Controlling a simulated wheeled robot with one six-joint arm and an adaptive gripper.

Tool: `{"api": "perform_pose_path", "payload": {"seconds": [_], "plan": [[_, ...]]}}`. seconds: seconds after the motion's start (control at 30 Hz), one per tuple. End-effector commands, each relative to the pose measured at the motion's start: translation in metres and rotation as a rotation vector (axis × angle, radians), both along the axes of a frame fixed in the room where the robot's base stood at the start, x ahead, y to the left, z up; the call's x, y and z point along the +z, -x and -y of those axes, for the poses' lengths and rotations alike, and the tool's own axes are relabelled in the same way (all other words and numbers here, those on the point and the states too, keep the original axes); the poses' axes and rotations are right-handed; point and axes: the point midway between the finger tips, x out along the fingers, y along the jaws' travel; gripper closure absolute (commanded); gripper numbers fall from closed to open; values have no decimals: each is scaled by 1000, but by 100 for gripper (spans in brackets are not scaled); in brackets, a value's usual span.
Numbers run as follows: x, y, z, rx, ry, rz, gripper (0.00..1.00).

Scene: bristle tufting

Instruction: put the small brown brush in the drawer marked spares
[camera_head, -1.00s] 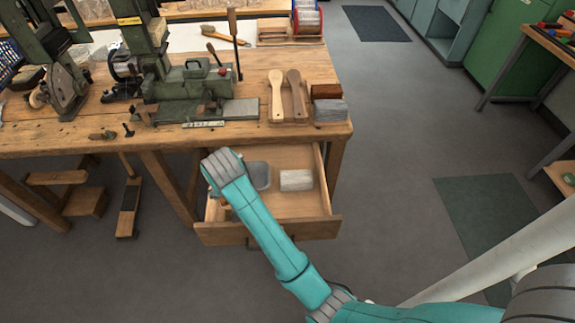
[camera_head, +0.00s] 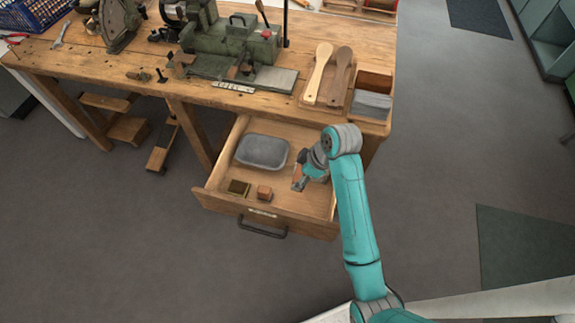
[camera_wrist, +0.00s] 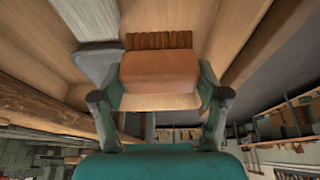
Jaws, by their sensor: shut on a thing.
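The small brown brush (camera_wrist: 158,72), a brown block with a row of dark bristles along its far edge, sits between the two fingers of my gripper (camera_wrist: 160,96) in the wrist view. My gripper is shut on its sides. In the head view my gripper (camera_head: 303,180) is over the right part of the open wooden drawer (camera_head: 222,195), and my arm hides part of it. Whether the brush touches the drawer floor cannot be told. The drawer has a small label plate (camera_head: 262,212) on its front, too small to read.
The drawer holds a grey tray (camera_head: 262,152), a dark small block (camera_head: 238,187) and a brown small block (camera_head: 264,192). The bench above carries a green machine (camera_head: 232,45) and two wooden paddles (camera_head: 319,72).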

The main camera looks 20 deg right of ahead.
Motion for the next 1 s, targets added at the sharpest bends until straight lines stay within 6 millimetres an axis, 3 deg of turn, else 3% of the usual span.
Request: {"api": "perform_pose_path", "payload": {"seconds": [0.33,0.57,0.8,1.0], "plan": [[-53,2,0,14,0,-3,67],[-68,2,0,13,0,-3,67],[-98,2,0,13,1,-4,67],[-99,1,0,13,2,-1,67]]}}
